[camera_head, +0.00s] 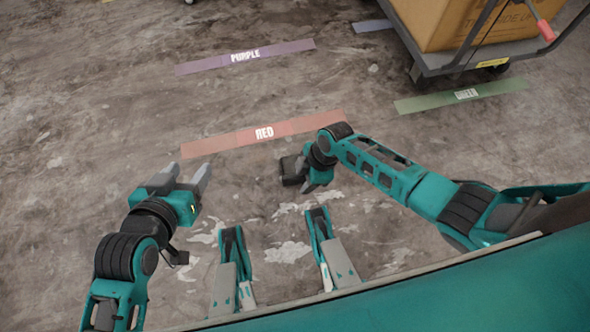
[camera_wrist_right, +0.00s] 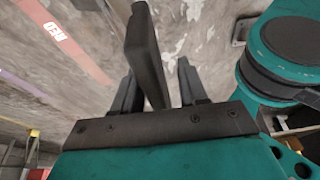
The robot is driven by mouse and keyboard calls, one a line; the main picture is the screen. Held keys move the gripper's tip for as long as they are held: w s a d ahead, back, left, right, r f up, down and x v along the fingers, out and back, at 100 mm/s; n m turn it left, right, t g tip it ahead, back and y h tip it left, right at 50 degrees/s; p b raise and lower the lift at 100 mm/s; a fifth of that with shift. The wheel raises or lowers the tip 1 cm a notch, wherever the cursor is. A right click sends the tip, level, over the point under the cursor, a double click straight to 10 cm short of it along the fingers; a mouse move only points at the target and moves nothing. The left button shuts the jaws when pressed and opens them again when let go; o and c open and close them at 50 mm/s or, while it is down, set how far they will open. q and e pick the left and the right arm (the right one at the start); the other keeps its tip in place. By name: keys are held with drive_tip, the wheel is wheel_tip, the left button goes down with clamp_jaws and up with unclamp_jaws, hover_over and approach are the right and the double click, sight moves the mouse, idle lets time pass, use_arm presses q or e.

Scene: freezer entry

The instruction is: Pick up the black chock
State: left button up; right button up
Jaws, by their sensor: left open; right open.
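The black chock (camera_head: 290,171) lies on the concrete floor just below the red strip, partly hidden by my right gripper (camera_head: 306,172). In the right wrist view, a dark slab that looks like the chock (camera_wrist_right: 145,50) stands between the two fingers of my right gripper (camera_wrist_right: 156,72). The fingers are open on either side of it. I cannot tell whether either finger touches it. My left gripper (camera_head: 188,174) is open and empty above the floor, to the left of the chock.
Floor strips are marked RED (camera_head: 264,133), PURPLE (camera_head: 245,56) and GREEN (camera_head: 460,96). A cart (camera_head: 480,58) carrying a cardboard box (camera_head: 455,22) stands at the upper right. The floor around the chock and to the left is clear.

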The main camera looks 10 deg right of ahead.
drive_tip(key=shift+f, duration=0.2)
idle(0.5)
clamp_jaws()
idle(0.3)
idle(1.0)
drive_tip(key=shift+w, duration=0.1)
